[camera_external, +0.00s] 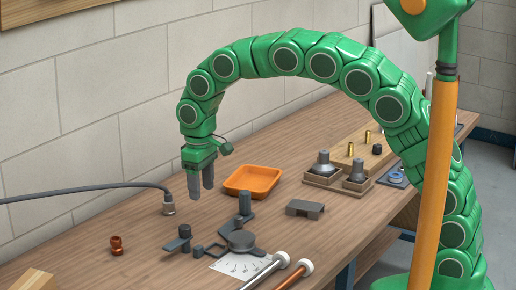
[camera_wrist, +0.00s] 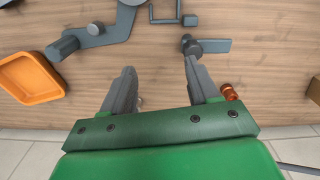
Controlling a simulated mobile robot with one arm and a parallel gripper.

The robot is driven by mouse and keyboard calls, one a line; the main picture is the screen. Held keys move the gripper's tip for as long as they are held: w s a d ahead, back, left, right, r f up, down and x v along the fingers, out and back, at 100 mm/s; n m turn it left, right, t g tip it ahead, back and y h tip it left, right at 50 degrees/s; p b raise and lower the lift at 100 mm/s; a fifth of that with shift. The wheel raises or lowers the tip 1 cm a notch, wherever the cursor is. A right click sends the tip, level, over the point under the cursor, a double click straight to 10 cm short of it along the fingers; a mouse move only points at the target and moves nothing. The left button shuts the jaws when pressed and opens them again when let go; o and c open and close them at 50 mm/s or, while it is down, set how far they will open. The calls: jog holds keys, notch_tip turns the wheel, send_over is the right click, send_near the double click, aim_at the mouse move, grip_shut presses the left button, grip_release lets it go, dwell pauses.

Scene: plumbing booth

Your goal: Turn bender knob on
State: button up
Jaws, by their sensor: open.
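The dark grey bender (camera_external: 241,240) lies on the wooden bench, with a round disc and an upright cylindrical grip (camera_external: 245,204). To its left is a separate-looking grey piece with a flat plate and a short round knob (camera_external: 184,231). In the wrist view, the bender (camera_wrist: 97,28) is at the upper left and the knob piece (camera_wrist: 207,46) at the upper right, just beyond the right fingertip. I cannot tell which part is the task's knob. My gripper (camera_external: 200,190) is open and empty, pointing down above the bench behind these parts; it also shows in the wrist view (camera_wrist: 159,68).
An orange tray (camera_external: 252,193) lies right of my gripper. A copper fitting (camera_external: 117,246) and a cable end (camera_external: 168,207) are to the left. The wall is close behind.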

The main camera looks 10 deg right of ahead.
jog(key=n, duration=0.1)
send_over(175, 237)
notch_tip(175, 237, down, 2)
jog(key=shift+f, duration=0.1)
jog(key=shift+w+f, duration=0.1)
jog(key=shift+f, duration=3.7)
grip_shut()
